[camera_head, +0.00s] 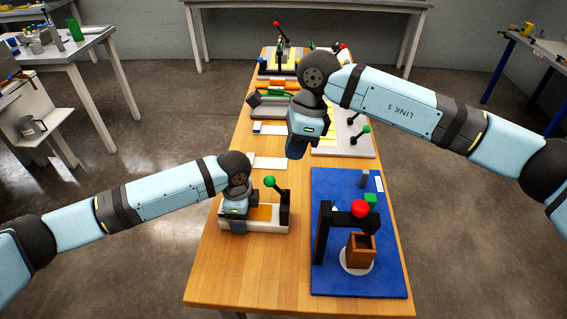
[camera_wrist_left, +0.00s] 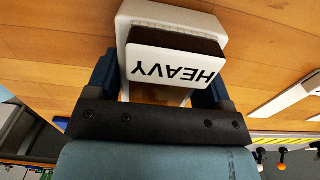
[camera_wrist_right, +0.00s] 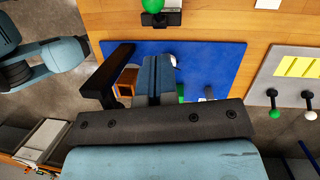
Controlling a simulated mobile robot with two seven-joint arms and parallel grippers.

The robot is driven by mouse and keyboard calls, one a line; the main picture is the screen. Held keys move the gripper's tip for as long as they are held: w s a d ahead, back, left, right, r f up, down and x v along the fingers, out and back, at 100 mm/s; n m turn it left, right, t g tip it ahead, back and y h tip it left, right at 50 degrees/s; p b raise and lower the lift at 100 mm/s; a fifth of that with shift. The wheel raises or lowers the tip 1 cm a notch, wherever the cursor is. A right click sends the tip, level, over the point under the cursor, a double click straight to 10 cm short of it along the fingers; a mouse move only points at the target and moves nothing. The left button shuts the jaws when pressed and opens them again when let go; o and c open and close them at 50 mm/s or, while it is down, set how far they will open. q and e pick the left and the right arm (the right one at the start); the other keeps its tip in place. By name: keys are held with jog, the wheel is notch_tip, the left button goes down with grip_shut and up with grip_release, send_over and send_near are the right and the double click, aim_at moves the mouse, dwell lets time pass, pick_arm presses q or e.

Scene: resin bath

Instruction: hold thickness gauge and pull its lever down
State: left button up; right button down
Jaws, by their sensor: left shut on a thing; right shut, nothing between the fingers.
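The thickness gauge, as I take it, is the white-based device (camera_head: 268,227) with an orange strip, a black upright and a green-knobbed lever (camera_head: 269,182). It stands on the table left of the blue board. My left gripper (camera_head: 238,228) is shut on its left end. The left wrist view shows that end as a white block with a plate reading HEAVY (camera_wrist_left: 172,65) between the fingers. My right gripper (camera_head: 296,151) is shut and empty, above the table, beyond the gauge and apart from it. The lever's green knob also shows at the top of the right wrist view (camera_wrist_right: 152,5).
The blue board (camera_head: 330,284) at the right carries a black frame (camera_head: 322,235), a red knob (camera_head: 360,209) and a brown open box (camera_head: 361,250). A pale plate with levers (camera_head: 360,151) and other devices stand farther back. Bare wood (camera_head: 250,275) lies in front of the gauge.

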notch_tip(320, 180, up, 7)
jog(key=shift+w+d, duration=0.4)
jog(key=shift+d, duration=0.05)
pick_arm(q)
jog(key=o, duration=1.1)
jog(key=shift+r, duration=0.1)
